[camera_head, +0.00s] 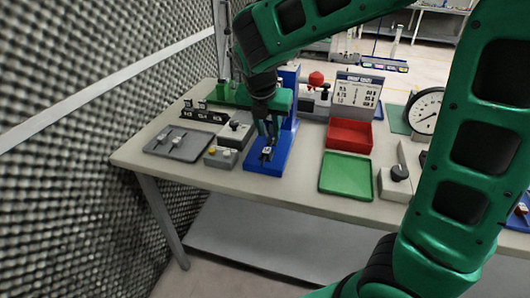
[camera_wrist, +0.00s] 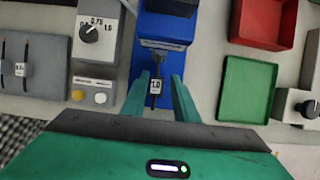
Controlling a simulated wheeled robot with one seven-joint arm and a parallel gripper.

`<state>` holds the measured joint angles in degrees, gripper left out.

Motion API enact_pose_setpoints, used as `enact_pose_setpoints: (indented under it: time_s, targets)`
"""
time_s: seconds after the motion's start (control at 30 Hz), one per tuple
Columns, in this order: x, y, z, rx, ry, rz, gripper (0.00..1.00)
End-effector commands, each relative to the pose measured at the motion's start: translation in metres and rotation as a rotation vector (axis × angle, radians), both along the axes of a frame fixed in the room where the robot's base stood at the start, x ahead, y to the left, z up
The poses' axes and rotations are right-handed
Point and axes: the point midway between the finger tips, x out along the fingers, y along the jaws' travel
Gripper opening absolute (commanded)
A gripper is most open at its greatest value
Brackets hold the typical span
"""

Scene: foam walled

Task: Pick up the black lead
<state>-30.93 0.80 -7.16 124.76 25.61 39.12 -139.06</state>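A small black lead-like piece with a white tag reading 1.0 (camera_wrist: 155,88) stands on the blue stand (camera_wrist: 143,30); in the head view it shows small (camera_head: 266,153) on the stand's base. My gripper (camera_wrist: 161,78) is open, its two green fingers on either side of this piece with gaps showing. In the head view my gripper (camera_head: 269,135) hangs just above the piece.
A grey box with a dial (camera_wrist: 97,30) and a box with yellow and white buttons (camera_wrist: 92,92) stand left of the blue stand. A green tray (camera_head: 346,178) and red bin (camera_head: 349,136) are to the right. A foam wall (camera_head: 60,150) borders the left.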

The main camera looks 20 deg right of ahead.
Motion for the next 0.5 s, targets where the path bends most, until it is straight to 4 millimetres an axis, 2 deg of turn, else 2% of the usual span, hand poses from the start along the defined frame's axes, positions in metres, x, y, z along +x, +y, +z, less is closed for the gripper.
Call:
enact_pose_setpoints:
  time_s: [0.1, 0.27, 0.5]
  targets:
    - [0.003, -0.001, -0.012, 0.000, 0.003, 0.001, 0.27]
    - [0.006, -0.002, -0.019, 0.001, 0.002, 0.002, 0.27]
    - [0.018, -0.007, -0.049, 0.000, 0.003, 0.002, 0.27]
